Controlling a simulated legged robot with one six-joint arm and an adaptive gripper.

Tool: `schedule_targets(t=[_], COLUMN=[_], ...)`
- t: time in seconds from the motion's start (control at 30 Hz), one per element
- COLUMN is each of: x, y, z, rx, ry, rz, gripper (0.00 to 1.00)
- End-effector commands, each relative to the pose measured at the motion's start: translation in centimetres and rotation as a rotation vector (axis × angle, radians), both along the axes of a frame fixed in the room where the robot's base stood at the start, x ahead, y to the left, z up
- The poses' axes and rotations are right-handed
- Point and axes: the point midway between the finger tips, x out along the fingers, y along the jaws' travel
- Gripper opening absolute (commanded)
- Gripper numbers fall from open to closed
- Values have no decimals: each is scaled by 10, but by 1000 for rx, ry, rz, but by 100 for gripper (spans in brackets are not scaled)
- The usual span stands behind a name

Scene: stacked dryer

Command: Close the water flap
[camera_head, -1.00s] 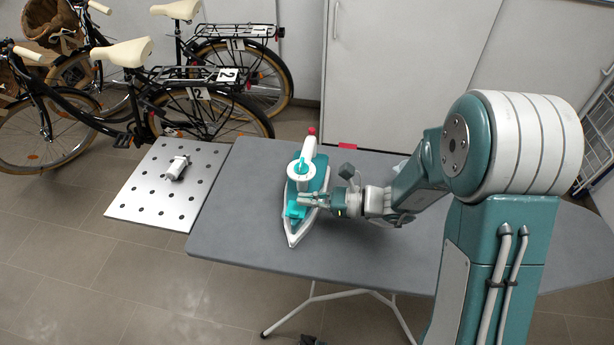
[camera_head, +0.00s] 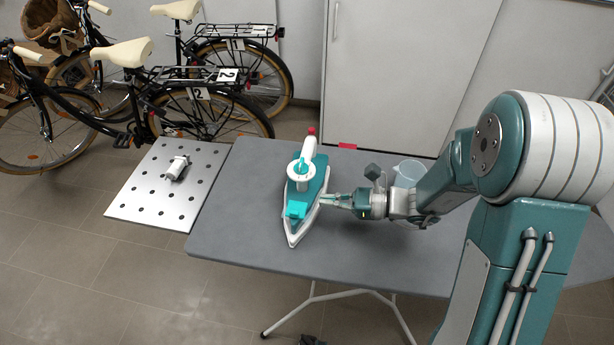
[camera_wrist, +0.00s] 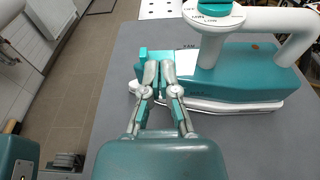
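A teal and white iron (camera_head: 307,187) lies on the grey table with its pointed tip toward the front. Its bright teal water flap (camera_head: 296,210) is near the tip; how far it stands open is too small to tell. In the wrist view the iron (camera_wrist: 225,75) lies ahead and right, and the flap (camera_wrist: 143,56) is partly hidden behind my fingertips. My gripper (camera_head: 323,200) is just right of the iron's front part, near the flap. In the wrist view my gripper (camera_wrist: 159,72) has its fingertips together with nothing visible between them. Contact with the iron cannot be told.
The grey table (camera_head: 250,220) is mostly clear around the iron. A clear cup (camera_head: 408,172) stands behind my arm. A perforated white board (camera_head: 150,205) with a small white part (camera_head: 177,167) adjoins the table at left. Bicycles (camera_head: 200,100) and a white cabinet (camera_head: 400,70) stand behind.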

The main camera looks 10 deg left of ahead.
Motion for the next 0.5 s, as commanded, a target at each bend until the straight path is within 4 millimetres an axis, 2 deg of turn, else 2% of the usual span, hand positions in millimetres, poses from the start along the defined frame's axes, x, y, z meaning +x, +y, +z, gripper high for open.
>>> schedule_targets(t=[0.5], x=[0], y=[-27], z=[4], rx=[0], ry=[0], rz=[-2], gripper=[0])
